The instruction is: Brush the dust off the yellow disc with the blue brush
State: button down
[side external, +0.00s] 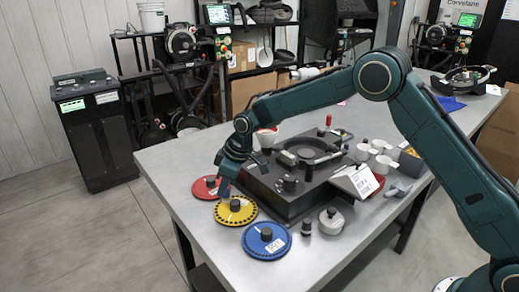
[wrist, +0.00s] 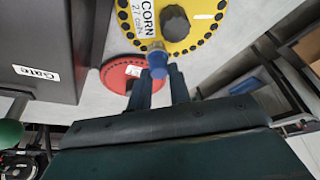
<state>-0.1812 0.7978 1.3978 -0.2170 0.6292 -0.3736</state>
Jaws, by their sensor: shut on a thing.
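The yellow disc (side external: 222,215) lies flat on the table, with a dark knob and a ring of dark holes. In the wrist view the yellow disc (wrist: 198,38) carries a white "CORN" label. My gripper (side external: 226,176) is shut on the blue brush (wrist: 157,62), above the disc's far edge in the side view. The brush's pale bristle end overlaps the rim of the yellow disc in the wrist view; I cannot tell whether it touches. In the side view the brush is mostly hidden by my gripper. Dust is too small to make out.
A red disc (wrist: 113,77) lies beside the yellow one, and a blue disc (side external: 253,245) lies nearer the front. The dark seed meter base (side external: 290,205) stands close on the right. A round grey pot (side external: 331,222) stands farther right. The table's left edge is near the discs.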

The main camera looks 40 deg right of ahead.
jog(key=shift+w+d, duration=0.4)
jog(key=shift+d, duration=0.4)
notch_tip(320, 180, up, 8)
jog(key=shift+a, duration=0.1)
dwell(0.4)
